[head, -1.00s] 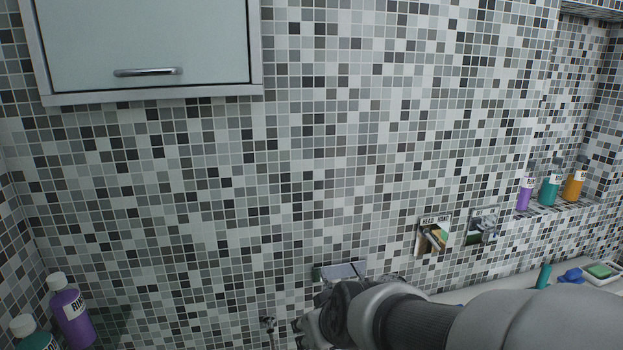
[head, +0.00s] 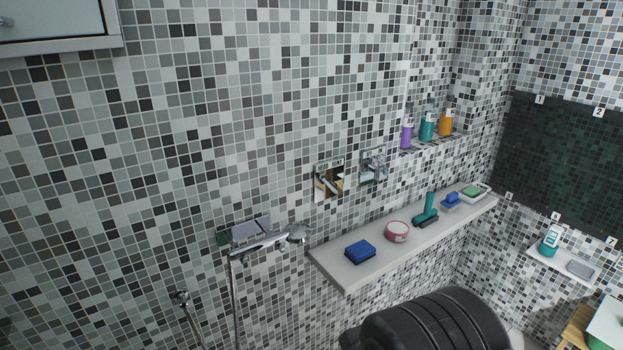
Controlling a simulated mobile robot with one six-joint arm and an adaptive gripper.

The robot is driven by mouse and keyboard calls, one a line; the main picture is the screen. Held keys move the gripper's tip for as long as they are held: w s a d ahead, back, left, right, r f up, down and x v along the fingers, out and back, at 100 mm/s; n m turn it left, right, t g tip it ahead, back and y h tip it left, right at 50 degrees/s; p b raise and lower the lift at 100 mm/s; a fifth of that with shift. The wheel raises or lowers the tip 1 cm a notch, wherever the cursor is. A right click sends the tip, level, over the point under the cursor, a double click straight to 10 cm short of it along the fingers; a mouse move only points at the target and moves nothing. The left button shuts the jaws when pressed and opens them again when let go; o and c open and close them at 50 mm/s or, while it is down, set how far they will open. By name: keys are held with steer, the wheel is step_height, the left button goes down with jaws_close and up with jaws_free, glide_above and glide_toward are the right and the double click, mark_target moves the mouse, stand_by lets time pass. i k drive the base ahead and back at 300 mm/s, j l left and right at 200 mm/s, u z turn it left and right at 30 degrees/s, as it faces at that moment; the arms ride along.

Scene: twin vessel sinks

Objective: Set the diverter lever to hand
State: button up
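The diverter plate (head: 328,180) is a shiny square on the tiled wall, near the middle of the head view. A small lever shows on it, slanting, but which label it points to is too small to tell. A second chrome plate with a knob (head: 374,166) sits just to its right. A dark, rounded part of my arm fills the bottom centre. My gripper is out of view, so its fingers are hidden from me.
A ledge (head: 350,280) below the plates holds a blue sponge (head: 360,252), a pink tub (head: 397,231) and a teal tool (head: 427,210). A hand shower (head: 270,241) hangs left of the ledge. Bottles stand on the niche shelf (head: 435,143). The wall around the plates is clear.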

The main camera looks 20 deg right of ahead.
mark_target(330, 184)
steer(key=l+z, duration=0.2)
steer(key=z, duration=0.2)
steer(key=i+l+z, duration=0.1)
steer(key=z, duration=0.3)
steer(key=i+l+z, duration=0.1)
steer(key=l+z, duration=0.15)
steer(key=z, duration=0.15)
